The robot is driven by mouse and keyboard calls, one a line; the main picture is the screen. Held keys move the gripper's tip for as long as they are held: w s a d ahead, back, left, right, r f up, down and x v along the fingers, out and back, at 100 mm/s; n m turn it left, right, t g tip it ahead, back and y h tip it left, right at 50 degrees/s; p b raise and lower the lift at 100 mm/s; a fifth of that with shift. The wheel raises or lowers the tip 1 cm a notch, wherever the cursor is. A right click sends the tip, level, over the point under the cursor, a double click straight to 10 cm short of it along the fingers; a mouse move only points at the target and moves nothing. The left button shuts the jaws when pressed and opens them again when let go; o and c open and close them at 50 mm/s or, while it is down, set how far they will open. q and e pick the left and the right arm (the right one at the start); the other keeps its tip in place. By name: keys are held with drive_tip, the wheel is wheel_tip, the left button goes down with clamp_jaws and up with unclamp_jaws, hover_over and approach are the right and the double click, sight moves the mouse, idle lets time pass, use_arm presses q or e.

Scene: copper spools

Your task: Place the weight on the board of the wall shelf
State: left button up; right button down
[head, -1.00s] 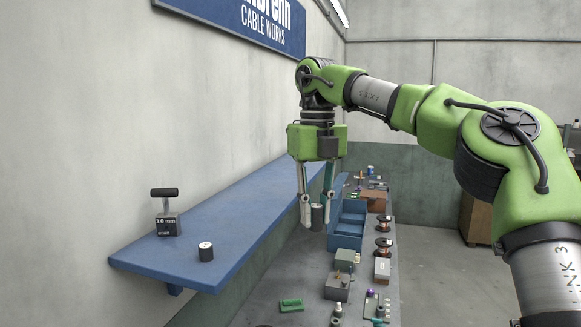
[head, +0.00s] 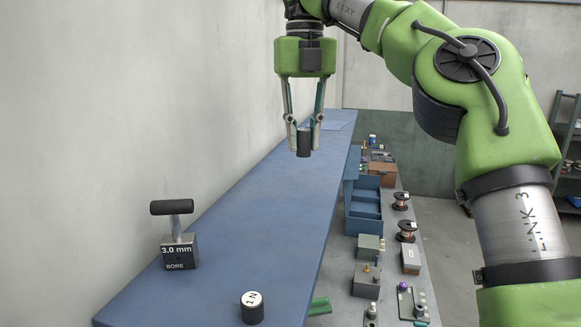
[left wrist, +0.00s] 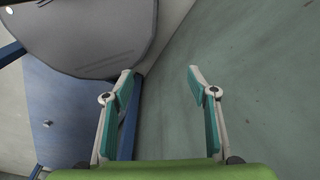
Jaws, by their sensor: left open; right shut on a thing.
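The weight, a dark cylinder (head: 304,144), is held upright between the fingers of my right gripper (head: 304,127) in the head view. It appears over the blue board of the wall shelf (head: 250,205); its height above the board is hard to tell. A second small dark cylinder with a white marked top (head: 252,308) stands on the near part of the board. My left gripper (left wrist: 163,75) shows only in the left wrist view, open and with nothing between its fingers.
A dark block with a T-handle, marked 3.0 mm (head: 179,252), stands on the board by the wall. Below and right of the shelf, a bench holds blue bins (head: 364,226), copper spools (head: 407,227) and small boxes (head: 366,281). The board's middle is clear.

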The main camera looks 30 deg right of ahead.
drive_tip(key=s+a+f, duration=0.1)
drive_tip(key=a+f, duration=0.2)
drive_tip(key=a, duration=0.1)
drive_tip(key=s+a+f, duration=0.2)
drive_tip(key=a, duration=0.2)
drive_tip(key=s+a+f, duration=0.2)
drive_tip(key=a+f, duration=0.1)
drive_tip(key=a, duration=0.1)
drive_tip(key=shift+s+f+b, duration=0.1)
drive_tip(key=shift+f+b, duration=0.2)
drive_tip(key=shift+f, duration=0.05)
drive_tip(key=shift+a+f, duration=0.2)
drive_tip(key=shift+s+a+f, duration=0.1)
drive_tip(key=shift+a+f, duration=0.1)
drive_tip(key=shift+f, duration=0.15)
drive_tip(key=shift+a+f, duration=0.1)
drive_tip(key=shift+f, duration=0.8)
drive_tip(key=shift+f+p, duration=0.3)
drive_tip(key=shift+f, duration=0.25)
use_arm(q)
drive_tip(key=s, duration=0.2)
drive_tip(key=shift+s, duration=0.3)
